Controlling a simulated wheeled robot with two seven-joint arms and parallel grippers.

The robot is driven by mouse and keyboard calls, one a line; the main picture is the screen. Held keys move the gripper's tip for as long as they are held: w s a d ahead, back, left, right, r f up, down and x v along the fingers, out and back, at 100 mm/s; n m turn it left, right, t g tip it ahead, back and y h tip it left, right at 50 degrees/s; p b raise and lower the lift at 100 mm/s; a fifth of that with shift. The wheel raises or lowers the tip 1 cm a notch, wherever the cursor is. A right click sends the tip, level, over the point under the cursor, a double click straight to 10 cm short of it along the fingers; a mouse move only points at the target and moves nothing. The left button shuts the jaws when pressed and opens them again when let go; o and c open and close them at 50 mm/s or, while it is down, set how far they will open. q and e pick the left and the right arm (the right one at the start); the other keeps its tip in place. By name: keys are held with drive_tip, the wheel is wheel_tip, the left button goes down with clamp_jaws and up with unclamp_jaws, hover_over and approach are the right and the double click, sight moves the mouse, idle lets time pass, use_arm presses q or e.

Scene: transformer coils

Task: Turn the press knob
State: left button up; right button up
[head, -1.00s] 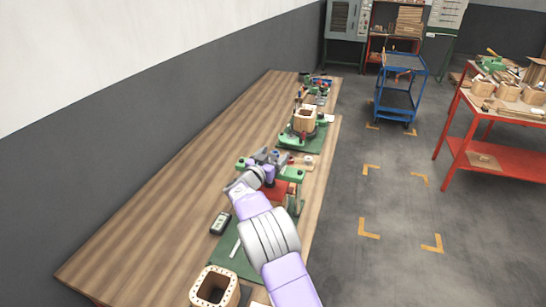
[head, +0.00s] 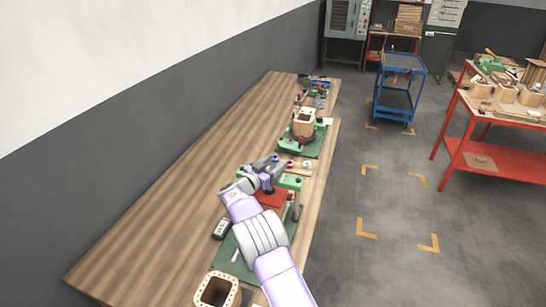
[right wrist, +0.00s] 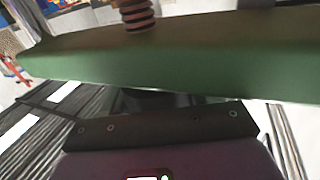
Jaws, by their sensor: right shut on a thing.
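The press has a green crossbar (head: 290,181), with a red plate (head: 270,198) below it and a green base (head: 232,257). My right gripper (head: 268,170) is at the top of the press, over the crossbar, shut on the press knob. The knob itself is mostly hidden by the jaws and wrist. In the right wrist view the green crossbar (right wrist: 190,60) runs across close in front, with a dark ringed screw (right wrist: 137,14) at the top edge. My left gripper is out of view.
A dark handheld meter (head: 222,228) lies left of the press. A square wooden coil former (head: 217,290) stands in front; another coil (head: 304,123) sits on a green fixture behind. The bench's left side (head: 160,220) is clear. A blue cart (head: 400,85) and red table (head: 490,150) stand right.

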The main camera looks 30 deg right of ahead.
drive_tip(key=shift+r+m+g+h+p, duration=0.25)
drive_tip(key=shift+m+g+p, duration=0.4)
drive_tip(key=shift+g, duration=0.45)
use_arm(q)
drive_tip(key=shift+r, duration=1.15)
use_arm(e)
drive_tip(key=shift+s+d+f+m+g+h, duration=0.1)
drive_tip(key=shift+s+m+g+h, duration=0.05)
drive_tip(key=shift+m+g, duration=0.35)
drive_tip(key=shift+s+f+m+g+h, duration=0.1)
drive_tip(key=shift+m+g, duration=0.15)
drive_tip(key=shift+g, duration=0.35)
drive_tip(key=o, duration=1)
drive_tip(key=shift+c, duration=0.2)
drive_tip(key=a, duration=0.7)
drive_tip(key=shift+s+a, duration=0.3)
drive_tip(key=shift+s, duration=0.15)
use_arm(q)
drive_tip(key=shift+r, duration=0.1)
